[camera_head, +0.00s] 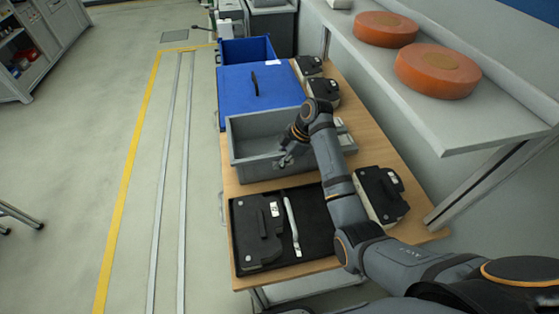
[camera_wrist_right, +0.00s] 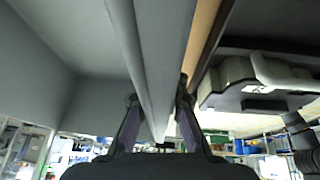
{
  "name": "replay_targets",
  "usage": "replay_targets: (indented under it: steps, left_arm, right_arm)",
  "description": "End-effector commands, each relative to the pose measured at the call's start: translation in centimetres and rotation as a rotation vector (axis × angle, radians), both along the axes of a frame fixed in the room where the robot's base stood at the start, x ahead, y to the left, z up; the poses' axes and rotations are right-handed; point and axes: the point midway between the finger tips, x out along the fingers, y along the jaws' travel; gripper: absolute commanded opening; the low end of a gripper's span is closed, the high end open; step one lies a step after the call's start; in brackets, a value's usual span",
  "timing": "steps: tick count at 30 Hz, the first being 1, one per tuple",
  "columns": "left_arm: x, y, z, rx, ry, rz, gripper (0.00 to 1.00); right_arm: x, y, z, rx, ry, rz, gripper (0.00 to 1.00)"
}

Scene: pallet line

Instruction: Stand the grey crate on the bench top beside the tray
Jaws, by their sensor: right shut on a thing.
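The grey crate (camera_head: 245,173) is at the middle of the wooden bench top (camera_head: 235,190), between a blue crate and the black tray (camera_head: 313,222). It looks upright and empty, and its base appears to rest on the wood. My right gripper (camera_head: 284,160) is shut on the crate's near wall, the one facing the tray. In the right wrist view, the crate wall (camera_wrist_right: 152,50) runs between the two fingers (camera_wrist_right: 160,125). The tray holds a black case part (camera_head: 258,238) and a silver handle (camera_head: 292,225). My left gripper is out of view.
A blue lidded crate (camera_head: 235,90) and an open blue bin (camera_head: 230,52) are beyond the grey crate. Black-and-white cases (camera_head: 380,190) line the bench's right side. A shelf with orange discs (camera_head: 437,72) overhangs at right.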

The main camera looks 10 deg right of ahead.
Motion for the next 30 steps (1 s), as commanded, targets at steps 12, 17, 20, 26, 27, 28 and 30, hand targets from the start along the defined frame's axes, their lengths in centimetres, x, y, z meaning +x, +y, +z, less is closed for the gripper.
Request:
replay_targets:
  steps: [12,17,20,26,27,28,30]
  left_arm:
    - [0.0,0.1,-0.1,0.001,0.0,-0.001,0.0]
    - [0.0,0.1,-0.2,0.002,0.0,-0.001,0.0]
    - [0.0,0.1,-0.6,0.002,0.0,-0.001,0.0]
    - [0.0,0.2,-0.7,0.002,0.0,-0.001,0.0]
    - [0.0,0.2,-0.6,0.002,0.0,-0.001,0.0]
    - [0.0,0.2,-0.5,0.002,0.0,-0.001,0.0]
    - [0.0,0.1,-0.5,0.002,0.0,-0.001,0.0]
  right_arm:
    - [0.0,0.0,-0.1,0.001,0.004,0.0,0.34]
    - [0.0,-0.2,0.4,0.0,0.0,-0.001,0.34]
    - [-0.1,-0.9,1.7,-0.001,-0.001,-0.002,0.34]
    - [-0.3,-2.5,5.5,-0.001,0.0,-0.001,0.34]
    - [-0.4,-2.7,6.0,0.0,0.001,-0.002,0.34]
    - [-0.4,-2.9,6.2,0.0,0.001,-0.002,0.34]
    - [-0.5,-3.1,6.6,0.0,0.003,-0.001,0.34]
